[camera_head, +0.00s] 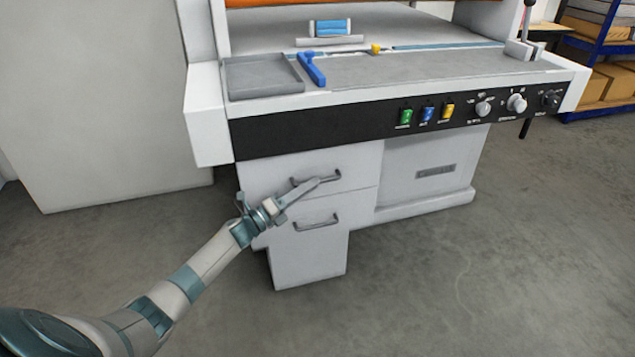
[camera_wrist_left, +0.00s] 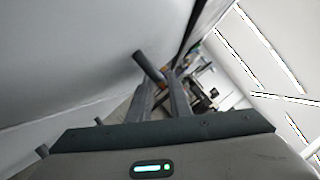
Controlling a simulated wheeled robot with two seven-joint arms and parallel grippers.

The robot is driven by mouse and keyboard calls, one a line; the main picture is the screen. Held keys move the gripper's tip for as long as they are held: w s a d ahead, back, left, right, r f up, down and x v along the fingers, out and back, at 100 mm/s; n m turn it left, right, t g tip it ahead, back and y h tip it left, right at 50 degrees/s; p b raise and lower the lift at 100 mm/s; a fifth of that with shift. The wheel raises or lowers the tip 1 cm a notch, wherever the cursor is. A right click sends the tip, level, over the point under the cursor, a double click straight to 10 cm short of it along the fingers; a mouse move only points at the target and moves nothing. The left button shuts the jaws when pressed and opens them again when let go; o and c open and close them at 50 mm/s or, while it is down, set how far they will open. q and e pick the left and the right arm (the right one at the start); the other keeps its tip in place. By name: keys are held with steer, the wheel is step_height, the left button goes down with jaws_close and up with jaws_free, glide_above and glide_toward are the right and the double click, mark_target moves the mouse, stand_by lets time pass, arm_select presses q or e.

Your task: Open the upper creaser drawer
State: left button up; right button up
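The creaser is a grey-white machine with two drawers under its black control strip. The upper drawer (camera_head: 270,181) looks shut and has a dark bar handle (camera_head: 332,176). My left gripper (camera_head: 312,186) reaches in from the left, with its fingertips at this handle. In the left wrist view, the two fingers (camera_wrist_left: 159,84) stand apart with a gap between them. The dark handle bar (camera_wrist_left: 147,65) lies at the fingertips and its near end reaches towards the gap. I cannot tell whether the fingers touch it. My right gripper is in neither view.
The lower drawer (camera_head: 290,265) with its own handle (camera_head: 316,224) sits just below. The worktop overhang with green, blue and yellow switches (camera_head: 428,114) juts out above. Shelves with boxes (camera_head: 595,88) stand at the far right. The grey floor (camera_head: 470,280) in front is clear.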

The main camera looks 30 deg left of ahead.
arm_select(q)
steer(key=shift+x, duration=1.7)
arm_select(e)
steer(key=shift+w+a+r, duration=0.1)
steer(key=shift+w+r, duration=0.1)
arm_select(q)
jaws_close()
steer(key=shift+s+d, duration=0.1)
